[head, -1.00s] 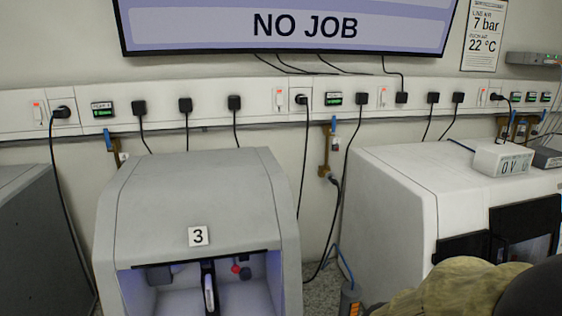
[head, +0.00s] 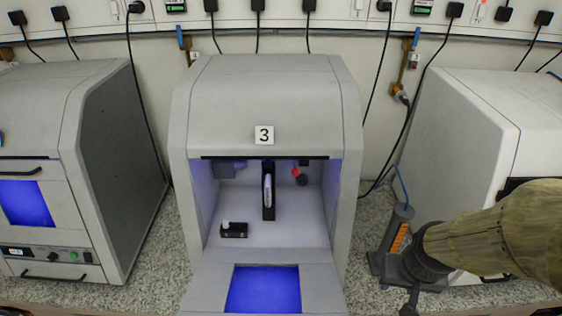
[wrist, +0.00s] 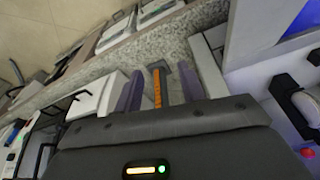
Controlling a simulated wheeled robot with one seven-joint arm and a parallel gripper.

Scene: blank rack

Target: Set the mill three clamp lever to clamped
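Mill three (head: 265,95) is a grey cabinet with a "3" label and its front door (head: 322,288) folded down open. Inside its lit chamber stands an upright black part with a pale handle (head: 268,190); I cannot tell whether it is the clamp lever. A low black block with a white knob (head: 233,230) lies on the chamber floor at left. Which of these is the clamp lever, and its setting, I cannot tell. My gripper (wrist: 160,72) is outside the mill, to its right. Its fingers are apart and empty. The wrist view shows part of the chamber at right.
A grey cylinder with an orange strip (head: 398,237) and blue hose stands on the counter right of the mill, beside my gripper. A red knob (head: 295,171) is on the chamber's back wall. Other machines stand left (head: 45,110) and right (head: 465,130).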

